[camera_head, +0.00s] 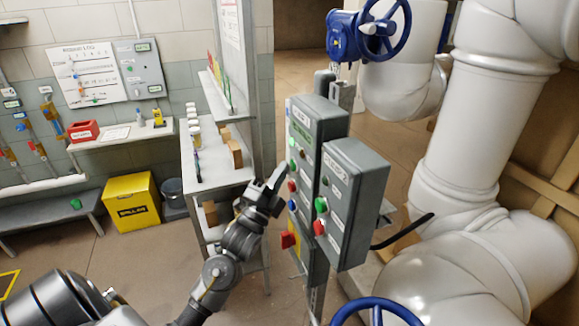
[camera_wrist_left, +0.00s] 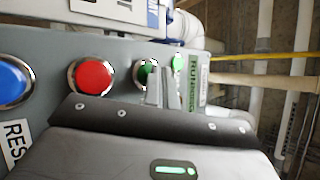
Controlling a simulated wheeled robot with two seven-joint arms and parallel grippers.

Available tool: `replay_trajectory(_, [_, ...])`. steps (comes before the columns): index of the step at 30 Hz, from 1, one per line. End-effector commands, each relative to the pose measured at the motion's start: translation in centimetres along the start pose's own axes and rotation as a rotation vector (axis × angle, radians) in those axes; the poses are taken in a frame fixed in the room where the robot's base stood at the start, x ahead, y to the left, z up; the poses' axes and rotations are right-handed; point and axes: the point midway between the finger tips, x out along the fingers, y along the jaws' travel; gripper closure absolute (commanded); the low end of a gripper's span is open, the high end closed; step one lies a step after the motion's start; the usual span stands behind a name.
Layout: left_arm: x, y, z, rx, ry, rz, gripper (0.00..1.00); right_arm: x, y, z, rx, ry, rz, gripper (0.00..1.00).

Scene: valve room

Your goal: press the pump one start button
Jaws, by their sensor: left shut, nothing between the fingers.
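The nearer-left grey control box (camera_head: 318,118) carries a green button (camera_head: 293,165), a red button (camera_head: 292,186) and a blue button (camera_head: 292,204) in a column. My left gripper (camera_head: 277,177) is shut and empty, its fingertips just left of the green button. In the left wrist view the shut fingertips (camera_wrist_left: 163,92) partly cover the green button (camera_wrist_left: 147,72); I cannot tell whether they touch it. The red button (camera_wrist_left: 92,76) and blue button (camera_wrist_left: 14,82) lie to the left. A lit green lamp (camera_wrist_left: 178,62) sits beyond the fingers. My right gripper is out of view.
A second grey box (camera_head: 352,195) with green and red buttons stands close on the right. A red-and-yellow switch (camera_head: 289,240) is below. Large white pipes (camera_head: 462,150) and a blue handwheel (camera_head: 385,28) fill the right. A shelf (camera_head: 215,165) stands behind my left arm.

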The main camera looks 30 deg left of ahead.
Motion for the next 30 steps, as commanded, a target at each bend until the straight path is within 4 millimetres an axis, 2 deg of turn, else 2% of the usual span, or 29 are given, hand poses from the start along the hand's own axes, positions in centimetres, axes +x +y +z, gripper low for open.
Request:
replay_trajectory(12, [-1.2, -0.8, 0.8, 0.0, 0.0, 0.001, 1.0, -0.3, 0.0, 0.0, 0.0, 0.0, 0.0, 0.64])
replay_trajectory(22, [-1.3, -0.9, 0.9, 0.001, 0.0, 0.001, 1.0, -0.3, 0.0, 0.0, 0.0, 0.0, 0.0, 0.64])
replay_trajectory(30, [-3.0, -2.1, 2.1, 0.002, 0.0, 0.001, 1.0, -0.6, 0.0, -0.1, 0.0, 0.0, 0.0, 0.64])
